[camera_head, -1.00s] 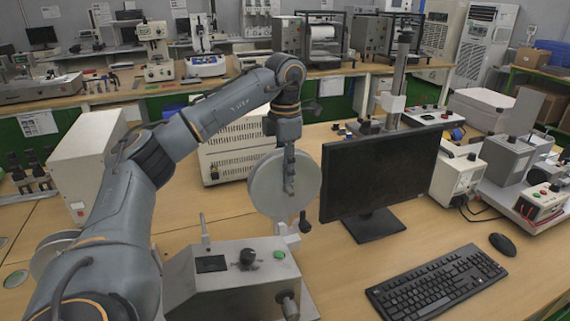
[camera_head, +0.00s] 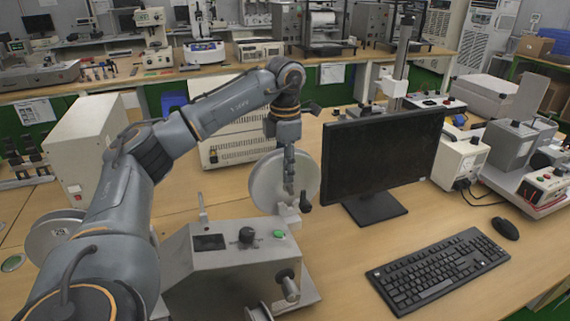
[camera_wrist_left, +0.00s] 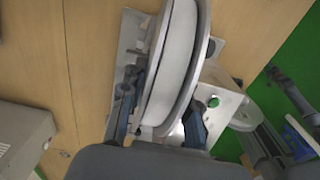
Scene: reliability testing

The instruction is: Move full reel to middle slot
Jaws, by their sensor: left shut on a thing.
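My left gripper (camera_head: 290,178) is shut on a large grey reel (camera_head: 265,183), gripping near its middle. The reel stands upright just behind the grey metal machine (camera_head: 235,268), which has a black knob, a green button and a crank. In the left wrist view the gripper (camera_wrist_left: 165,118) has a finger on each side of the reel (camera_wrist_left: 181,50), whose white winding shows between its flanges. A second reel (camera_head: 50,238) is at the left, partly hidden by my arm. I cannot tell whether the held reel touches the machine. The middle slot cannot be made out. My right gripper is out of view.
A black monitor (camera_head: 375,160) stands close to the right of the held reel. A keyboard (camera_head: 438,275) and mouse (camera_head: 505,228) lie in front of it. Pale cabinets (camera_head: 85,150) stand at the left. Instruments fill the right of the table.

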